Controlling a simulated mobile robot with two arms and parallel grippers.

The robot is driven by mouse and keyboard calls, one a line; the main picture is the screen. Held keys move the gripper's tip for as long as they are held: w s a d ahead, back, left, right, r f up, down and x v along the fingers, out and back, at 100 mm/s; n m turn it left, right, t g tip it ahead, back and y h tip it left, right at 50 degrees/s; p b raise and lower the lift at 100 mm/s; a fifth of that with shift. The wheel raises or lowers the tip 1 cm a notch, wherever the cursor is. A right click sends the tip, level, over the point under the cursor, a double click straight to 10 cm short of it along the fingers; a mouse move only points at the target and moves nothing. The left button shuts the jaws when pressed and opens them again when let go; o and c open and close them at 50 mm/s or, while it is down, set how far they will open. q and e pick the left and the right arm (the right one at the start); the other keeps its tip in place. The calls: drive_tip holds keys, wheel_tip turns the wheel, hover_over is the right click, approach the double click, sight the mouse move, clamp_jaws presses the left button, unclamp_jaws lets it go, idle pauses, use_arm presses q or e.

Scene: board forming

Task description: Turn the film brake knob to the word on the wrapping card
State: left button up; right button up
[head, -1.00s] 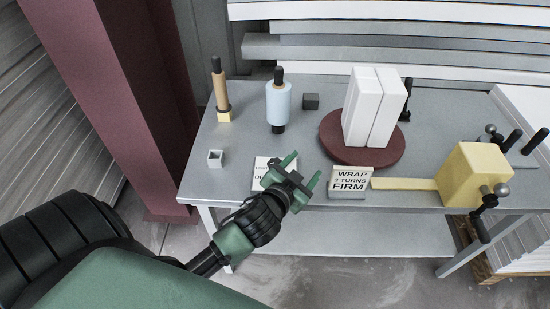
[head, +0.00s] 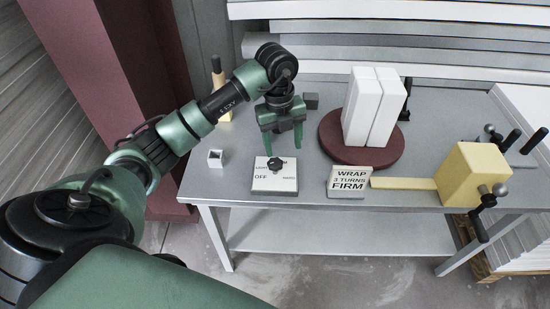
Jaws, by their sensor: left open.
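The film brake knob (head: 275,164) is a dark knob on a white label plate (head: 274,183) near the table's front edge. The plate reads OFF at lower left; smaller words stand at upper left and right, too small to read surely. The wrapping card (head: 349,181) stands to its right and reads WRAP 3 TURNS FIRM. My left gripper (head: 283,150) is open and empty, its fingers pointing down just above and behind the knob. I cannot tell whether it touches the knob. My right gripper is not in view.
White boards (head: 372,108) stand on a dark red turntable (head: 387,151). A yellow block with handles (head: 473,175) is at the right. A small white open box (head: 215,158) is at the left. My arm hides the film roll.

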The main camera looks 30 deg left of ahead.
sight(275, 162)
use_arm(q)
drive_tip(key=shift+s+a+r+n+y, duration=0.1)
drive_tip(key=shift+a+n+y, duration=0.1)
drive_tip(key=shift+a, duration=0.3)
drive_tip(key=shift+s+a+r+n+y, duration=0.1)
drive_tip(key=shift+a+y, duration=0.1)
drive_tip(key=shift+a, duration=0.25)
drive_tip(key=shift+a+f, duration=0.2)
wheel_tip(275, 162, down, 7)
drive_tip(key=shift+d+f+p, duration=0.1)
drive_tip(key=shift+p, duration=0.7)
clamp_jaws()
